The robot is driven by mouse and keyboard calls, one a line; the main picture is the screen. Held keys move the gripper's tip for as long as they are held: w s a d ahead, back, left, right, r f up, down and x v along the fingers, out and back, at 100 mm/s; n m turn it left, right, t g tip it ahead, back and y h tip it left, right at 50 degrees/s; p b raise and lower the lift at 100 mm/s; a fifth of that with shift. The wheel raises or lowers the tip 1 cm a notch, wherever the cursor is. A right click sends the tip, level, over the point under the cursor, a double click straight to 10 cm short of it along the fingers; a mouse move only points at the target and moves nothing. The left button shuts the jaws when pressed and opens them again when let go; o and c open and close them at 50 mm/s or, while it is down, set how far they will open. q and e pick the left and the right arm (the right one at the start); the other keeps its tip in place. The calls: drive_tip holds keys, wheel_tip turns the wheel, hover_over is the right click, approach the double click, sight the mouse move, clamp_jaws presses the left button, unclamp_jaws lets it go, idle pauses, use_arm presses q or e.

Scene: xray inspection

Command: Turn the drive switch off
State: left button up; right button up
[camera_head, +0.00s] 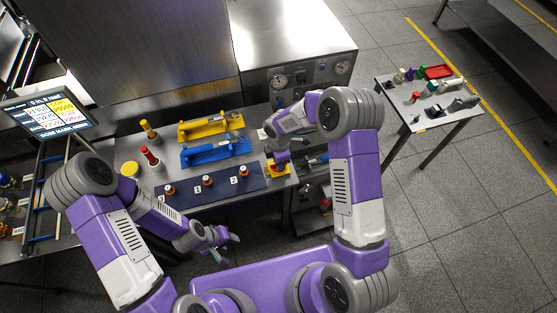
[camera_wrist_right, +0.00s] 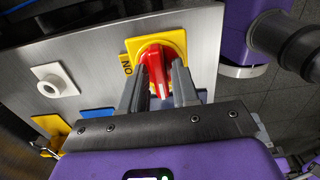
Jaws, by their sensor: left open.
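The drive switch is a red rotary handle (camera_wrist_right: 154,65) on a yellow square plate (camera_wrist_right: 176,41), with a label reading "ON" beside it. In the head view the yellow plate (camera_head: 273,173) shows at the right end of the bench, partly hidden by my right gripper (camera_head: 280,162). In the right wrist view my right gripper (camera_wrist_right: 158,88) has one finger on each side of the red handle; whether they press on it cannot be told. My left gripper (camera_head: 226,240) is open and empty, low in front of the bench.
The bench holds a blue mat (camera_head: 222,188) with several orange-ringed pieces, a blue fixture (camera_head: 214,151), a yellow fixture (camera_head: 210,126) and bottles. A side table (camera_head: 440,116) with small items stands at right.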

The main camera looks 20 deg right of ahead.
drive_tip(key=shift+o, duration=0.8)
use_arm(q)
drive_tip(key=shift+r+p, duration=0.4)
use_arm(e)
wheel_tip(320, 180, up, 8)
drive_tip(key=shift+f, duration=0.2)
use_arm(q)
drive_tip(key=shift+s, duration=0.1)
